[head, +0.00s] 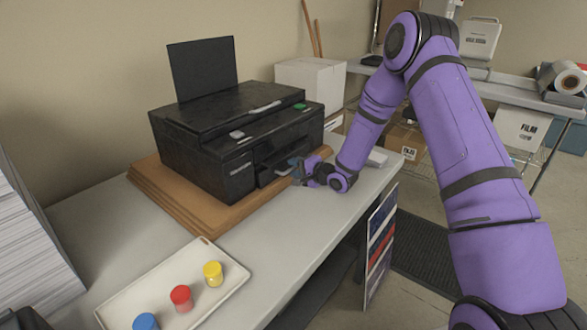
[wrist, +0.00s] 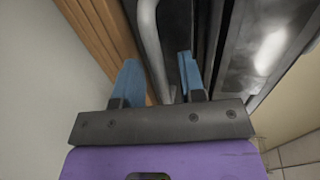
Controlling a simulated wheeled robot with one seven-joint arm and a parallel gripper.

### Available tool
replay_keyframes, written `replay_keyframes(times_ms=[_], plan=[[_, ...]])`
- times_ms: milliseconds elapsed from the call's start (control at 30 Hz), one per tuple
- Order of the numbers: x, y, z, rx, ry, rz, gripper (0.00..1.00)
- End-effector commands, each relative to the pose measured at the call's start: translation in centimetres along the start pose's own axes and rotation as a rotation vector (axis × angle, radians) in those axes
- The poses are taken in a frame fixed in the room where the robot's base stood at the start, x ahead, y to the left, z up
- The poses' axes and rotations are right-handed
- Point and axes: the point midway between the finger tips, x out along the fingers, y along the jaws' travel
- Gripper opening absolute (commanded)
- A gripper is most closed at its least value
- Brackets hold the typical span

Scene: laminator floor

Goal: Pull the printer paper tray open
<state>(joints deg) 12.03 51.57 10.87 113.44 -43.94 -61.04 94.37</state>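The black printer (head: 200,165) stands on a brown wooden board on the grey table, its lid flap raised. Its paper tray (head: 271,176) is at the lower front, with a light grey handle at its edge. My gripper (head: 294,170) is at the tray front, at the end of my purple arm. In the wrist view, the two blue fingertips of my gripper (wrist: 160,75) are apart. The grey bar handle (wrist: 151,48) runs down between them, with gaps visible, so they do not look closed on it. How far out the tray stands is hard to tell.
The wooden board (head: 182,203) lies under the printer. A white tray (head: 228,285) with blue, red and yellow jars is at the front. A paper stack (head: 28,240) stands at left and a white box (head: 312,80) behind.

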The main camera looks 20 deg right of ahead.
Motion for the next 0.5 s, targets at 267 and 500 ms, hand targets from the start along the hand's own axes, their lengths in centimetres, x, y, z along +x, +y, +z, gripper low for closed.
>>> replay_keyframes(times_ms=[267,500], plan=[[1.04,0.04,0.01,0.000,0.000,0.001,0.37],[1.01,0.03,0.02,0.000,0.000,0.001,0.21]])
